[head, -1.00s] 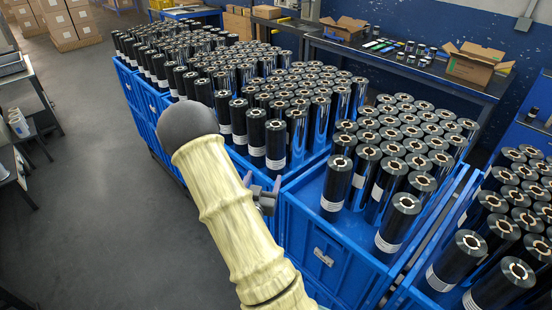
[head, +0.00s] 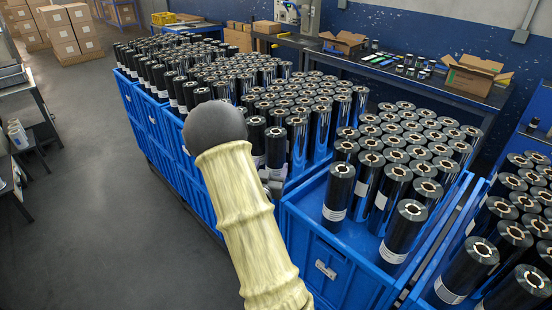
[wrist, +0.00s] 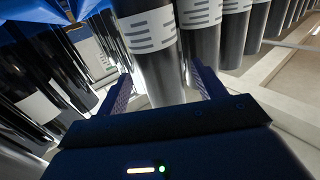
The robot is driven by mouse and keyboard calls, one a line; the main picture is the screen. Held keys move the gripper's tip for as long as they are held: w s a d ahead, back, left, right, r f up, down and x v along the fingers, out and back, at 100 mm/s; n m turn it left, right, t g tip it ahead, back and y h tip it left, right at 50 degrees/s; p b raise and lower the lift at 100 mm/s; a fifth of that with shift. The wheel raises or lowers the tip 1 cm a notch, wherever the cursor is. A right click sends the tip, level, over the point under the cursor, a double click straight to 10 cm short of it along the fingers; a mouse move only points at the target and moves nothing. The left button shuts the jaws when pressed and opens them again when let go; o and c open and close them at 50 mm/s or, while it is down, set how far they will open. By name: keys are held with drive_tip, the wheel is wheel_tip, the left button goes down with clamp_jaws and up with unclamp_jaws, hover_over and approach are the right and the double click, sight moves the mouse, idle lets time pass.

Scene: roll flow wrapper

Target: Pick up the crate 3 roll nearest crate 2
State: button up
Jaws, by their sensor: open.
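Dark rolls with white labels stand upright in a row of blue crates. The front middle crate (head: 318,262) has a bare strip of floor at its near left, beside rolls such as the near-left roll (head: 338,192). No crate number is readable, so I cannot tell which crate is crate 3. My gripper (wrist: 160,85) is open in the wrist view, its fingers on either side of a labelled roll (wrist: 152,45); I cannot tell whether they touch it. In the head view my arm hides most of the gripper, at the wall between the front middle crate and the crate behind it (head: 205,190).
Another full crate (head: 415,302) stands at the right. A workbench (head: 410,72) with open cartons (head: 475,72) runs along the back wall. The grey floor (head: 95,220) at the left is clear.

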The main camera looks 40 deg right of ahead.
sight(276, 155)
drive_tip(key=shift+w+d, duration=0.35)
drive_tip(key=shift+d, duration=0.1)
drive_tip(key=shift+w+d+r, duration=0.15)
drive_tip(key=shift+d, duration=0.05)
drive_tip(key=p+x, duration=0.2)
drive_tip(key=x, duration=0.2)
drive_tip(key=shift+w+d+r, duration=0.1)
drive_tip(key=shift+d+r, duration=0.05)
drive_tip(key=shift+d, duration=0.2)
drive_tip(key=c, duration=1.3)
drive_tip(key=shift+r, duration=0.1)
drive_tip(key=shift+c, duration=0.2)
